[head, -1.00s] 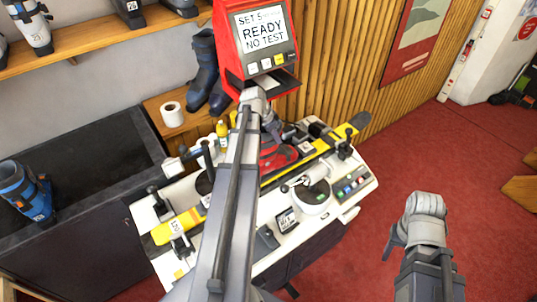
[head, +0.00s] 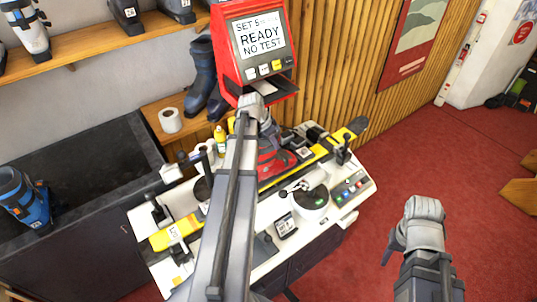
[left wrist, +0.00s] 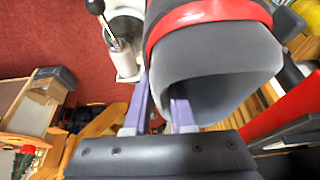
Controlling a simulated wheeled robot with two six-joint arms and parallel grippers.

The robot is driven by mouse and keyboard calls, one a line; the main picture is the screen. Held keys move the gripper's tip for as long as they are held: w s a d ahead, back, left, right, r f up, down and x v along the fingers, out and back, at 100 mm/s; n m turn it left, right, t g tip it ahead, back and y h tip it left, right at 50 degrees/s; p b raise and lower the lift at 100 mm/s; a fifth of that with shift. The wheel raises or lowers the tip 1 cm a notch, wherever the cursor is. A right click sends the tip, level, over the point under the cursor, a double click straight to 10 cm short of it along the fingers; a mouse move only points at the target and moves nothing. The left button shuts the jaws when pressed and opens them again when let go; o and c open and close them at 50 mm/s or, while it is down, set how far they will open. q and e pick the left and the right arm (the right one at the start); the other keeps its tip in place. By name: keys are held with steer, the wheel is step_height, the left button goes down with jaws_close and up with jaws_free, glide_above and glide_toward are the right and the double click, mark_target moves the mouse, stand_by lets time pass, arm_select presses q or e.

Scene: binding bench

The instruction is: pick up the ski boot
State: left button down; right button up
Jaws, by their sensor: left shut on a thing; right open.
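The ski boot (head: 275,160) is red and grey and stands on the bench by the yellow ski. My left arm hides part of it in the head view. In the left wrist view its grey cuff with a red band (left wrist: 215,70) fills the upper middle. My left gripper (left wrist: 160,103) is shut on the cuff wall, one finger outside and one at the open rim. In the head view my left gripper (head: 262,112) is at the boot's top. My right gripper (head: 393,246) is open and empty over the red floor, right of the bench.
The white bench (head: 345,200) carries clamps, a round white device, a yellow ski (head: 170,236) and a yellow bottle (head: 220,140). A red display unit (head: 262,55) reading "READY NO TEST" stands close behind. A blue boot (head: 25,198) is in the dark bin. Floor right is clear.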

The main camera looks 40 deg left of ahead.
arm_select(q)
steer(key=shift+d+r, duration=0.1)
steer(key=shift+d, duration=0.05)
step_height(320, 180, up, 8)
steer(key=p, duration=0.7)
steer(key=shift+f+p, duration=0.25)
steer(key=shift+p, duration=0.1)
steer(key=shift+s+a+f, duration=0.1)
steer(key=shift+s+a, duration=0.15)
steer(key=shift+s, duration=0.25)
steer(key=s+a, duration=0.2)
steer(key=s, duration=0.6)
steer(key=s+a, duration=0.2)
steer(key=s, duration=0.6)
steer(key=shift+a, duration=0.4)
steer(key=shift+s, duration=0.1)
